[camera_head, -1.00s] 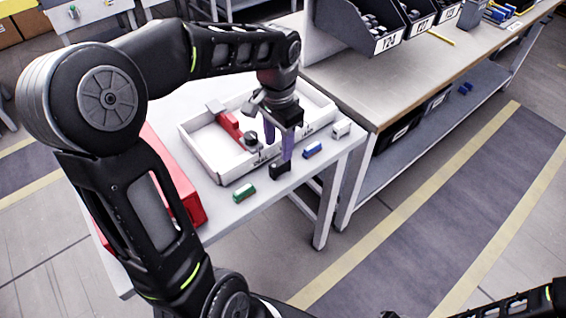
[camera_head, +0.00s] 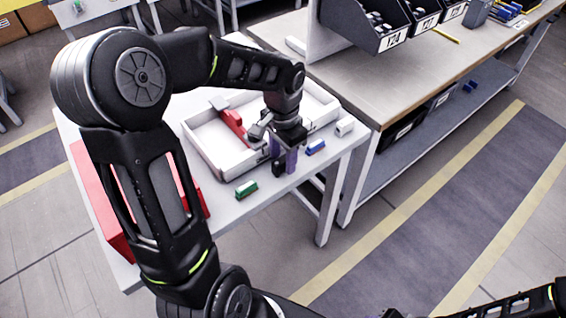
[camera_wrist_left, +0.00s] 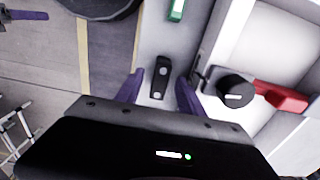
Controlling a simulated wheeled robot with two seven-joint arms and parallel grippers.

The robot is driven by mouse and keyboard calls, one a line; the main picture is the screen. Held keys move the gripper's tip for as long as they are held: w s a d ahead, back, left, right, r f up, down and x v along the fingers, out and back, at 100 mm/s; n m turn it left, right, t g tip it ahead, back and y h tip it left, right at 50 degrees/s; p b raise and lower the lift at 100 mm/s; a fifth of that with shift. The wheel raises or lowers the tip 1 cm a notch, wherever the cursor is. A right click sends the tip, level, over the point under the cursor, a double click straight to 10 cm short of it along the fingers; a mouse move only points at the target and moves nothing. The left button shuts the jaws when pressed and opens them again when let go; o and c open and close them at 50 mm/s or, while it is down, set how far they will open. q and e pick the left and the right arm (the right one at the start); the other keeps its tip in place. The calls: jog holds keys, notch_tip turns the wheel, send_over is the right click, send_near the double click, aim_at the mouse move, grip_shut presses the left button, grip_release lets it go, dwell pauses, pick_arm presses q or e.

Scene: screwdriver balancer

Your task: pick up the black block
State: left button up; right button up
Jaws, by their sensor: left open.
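The black block (camera_wrist_left: 159,78) lies on the white table between the spread purple fingers of my left gripper (camera_wrist_left: 160,92) in the left wrist view. In the head view the black block (camera_head: 278,168) shows partly behind the fingers of my left gripper (camera_head: 284,160), which is low at the table's front edge. The left gripper is open and holds nothing. Whether the fingers touch the block cannot be told. My right gripper is not clearly in view; only part of a dark arm shows at the lower right.
A white tray (camera_head: 203,153) with a red-handled tool (camera_head: 233,121) stands right behind the block. A green block (camera_head: 246,189), a blue block (camera_head: 315,147) and a white block (camera_head: 345,126) lie along the table edge. A red box (camera_head: 103,205) is at the left.

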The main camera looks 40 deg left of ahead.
pick_arm(q)
jog(key=shift+f, duration=0.7)
jog(key=shift+c, duration=0.2)
grip_shut()
